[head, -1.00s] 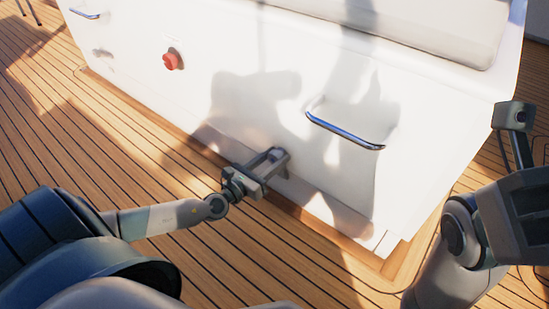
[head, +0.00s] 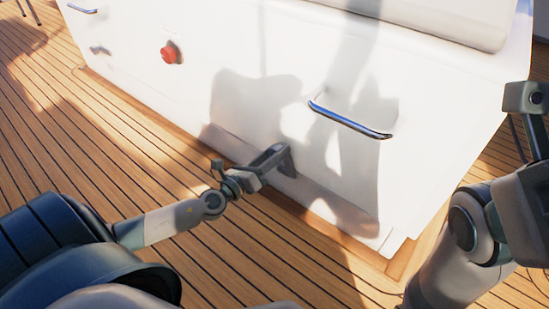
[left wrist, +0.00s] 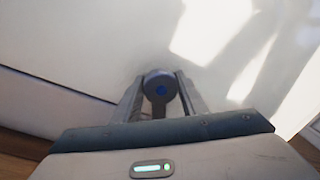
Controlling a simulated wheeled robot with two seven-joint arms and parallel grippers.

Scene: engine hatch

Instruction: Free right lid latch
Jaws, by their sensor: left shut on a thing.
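The right lid latch shows in the left wrist view as a round grey knob (left wrist: 160,86) with a blue centre, on the white hatch front. In the head view a small dark grey part of the latch (head: 288,167) shows low on the white front, left of and below the right chrome handle. My left gripper (head: 276,158) is shut on the latch, one finger on each side of the knob. It is rolled, so its fingers look nearly edge-on in the head view. My right arm is at the right edge; its fingers are not in view.
The white engine box front (head: 240,110) carries a right chrome handle (head: 348,121), a left chrome handle (head: 82,9) and a red knob (head: 171,53). A grey latch-like part (head: 100,50) sits under the left handle. The wooden deck (head: 120,150) in front is clear.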

